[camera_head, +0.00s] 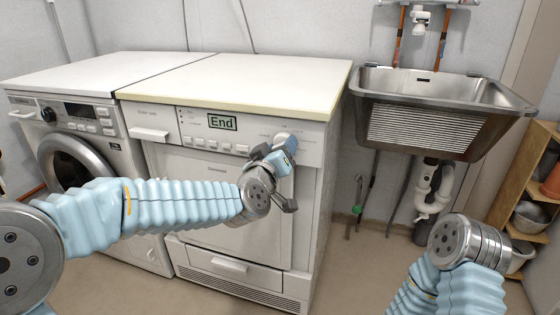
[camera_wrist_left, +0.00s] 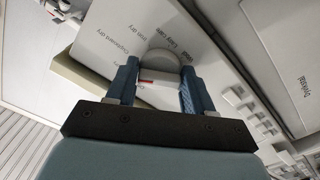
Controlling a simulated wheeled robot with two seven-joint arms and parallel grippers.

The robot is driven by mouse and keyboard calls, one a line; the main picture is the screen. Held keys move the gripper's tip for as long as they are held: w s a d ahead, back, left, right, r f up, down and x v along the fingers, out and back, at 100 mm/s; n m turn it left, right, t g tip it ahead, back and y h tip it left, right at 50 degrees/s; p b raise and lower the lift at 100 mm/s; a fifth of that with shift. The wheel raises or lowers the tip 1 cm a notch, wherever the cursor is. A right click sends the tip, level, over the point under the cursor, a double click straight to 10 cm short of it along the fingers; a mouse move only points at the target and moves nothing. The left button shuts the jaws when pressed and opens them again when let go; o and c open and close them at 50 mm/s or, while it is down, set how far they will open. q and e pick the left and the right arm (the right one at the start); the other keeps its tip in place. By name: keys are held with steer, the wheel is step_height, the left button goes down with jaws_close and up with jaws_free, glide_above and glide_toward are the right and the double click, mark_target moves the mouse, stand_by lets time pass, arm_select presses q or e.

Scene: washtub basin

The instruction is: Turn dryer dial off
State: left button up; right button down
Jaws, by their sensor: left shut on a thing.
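The dryer (camera_head: 262,82) is the white machine in the middle of the head view, with "End" on its display (camera_head: 222,122). Its dial (camera_head: 284,138) is round and whitish, at the right of the control panel. My left gripper (camera_head: 284,155) is at the dial and partly covers it. In the left wrist view, the blue fingers (camera_wrist_left: 158,88) sit on either side of the dial (camera_wrist_left: 158,62), shut on it. A red mark shows between the fingers, and printed drying labels surround the dial. My right arm is at the lower right, with its gripper out of view.
A washing machine (camera_head: 62,125) stands left of the dryer. A metal sink (camera_head: 440,100) with pipes below hangs on the wall at the right. A wooden shelf (camera_head: 525,190) with bowls is at the far right. The floor before the sink is mostly clear.

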arm_select(q)
steer(key=shift+n+b, duration=4.25)
steer(key=shift+n, duration=1.65)
steer(key=o, duration=1)
steer(key=shift+o, duration=0.2)
steer(key=shift+r, duration=0.1)
